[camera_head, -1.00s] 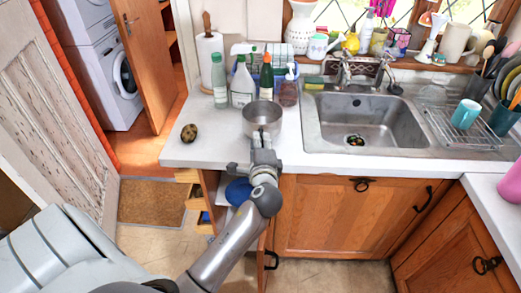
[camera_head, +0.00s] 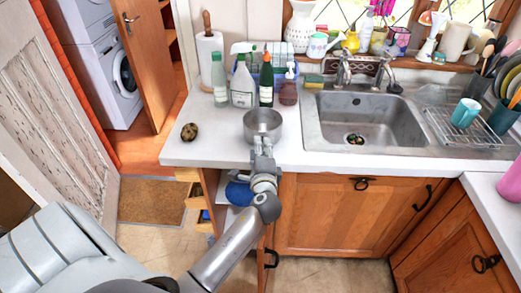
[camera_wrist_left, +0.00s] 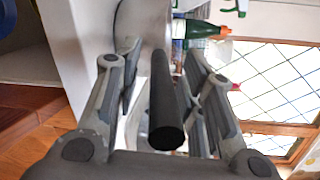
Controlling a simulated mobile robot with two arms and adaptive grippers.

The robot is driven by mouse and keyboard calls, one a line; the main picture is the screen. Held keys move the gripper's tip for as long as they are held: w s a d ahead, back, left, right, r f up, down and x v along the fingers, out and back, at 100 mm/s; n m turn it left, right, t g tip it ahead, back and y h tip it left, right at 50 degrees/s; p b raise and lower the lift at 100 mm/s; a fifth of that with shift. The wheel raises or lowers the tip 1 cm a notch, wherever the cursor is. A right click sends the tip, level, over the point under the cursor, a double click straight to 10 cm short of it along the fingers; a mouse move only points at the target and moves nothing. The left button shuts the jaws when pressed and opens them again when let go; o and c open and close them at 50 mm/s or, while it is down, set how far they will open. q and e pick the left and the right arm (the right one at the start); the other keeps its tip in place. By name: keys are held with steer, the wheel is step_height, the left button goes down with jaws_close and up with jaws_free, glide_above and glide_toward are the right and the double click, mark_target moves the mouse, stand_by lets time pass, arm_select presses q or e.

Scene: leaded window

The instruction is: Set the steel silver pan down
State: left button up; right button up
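The steel silver pan (camera_head: 263,126) is upright on the white countertop (camera_head: 205,150), near its front edge and left of the sink. Its dark handle (camera_wrist_left: 165,100) points back toward my left gripper (camera_head: 263,148). In the left wrist view, my left gripper (camera_wrist_left: 165,85) has a finger on each side of the handle, with visible gaps on both sides. It is open around the handle. Part of the pan's body (camera_wrist_left: 145,25) shows beyond the fingers. My right gripper is in neither view.
Several bottles, including a green one (camera_head: 266,82), stand just behind the pan. A dark round item (camera_head: 189,132) lies to the left on the counter. The sink (camera_head: 370,122) is to the right. Free counter lies left of the pan.

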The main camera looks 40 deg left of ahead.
arm_select(q)
steer(key=shift+r, duration=0.2)
steer(key=b+v, duration=0.2)
steer(key=v, duration=1)
steer(key=shift+d+f, duration=0.1)
steer(key=shift+f, duration=0.05)
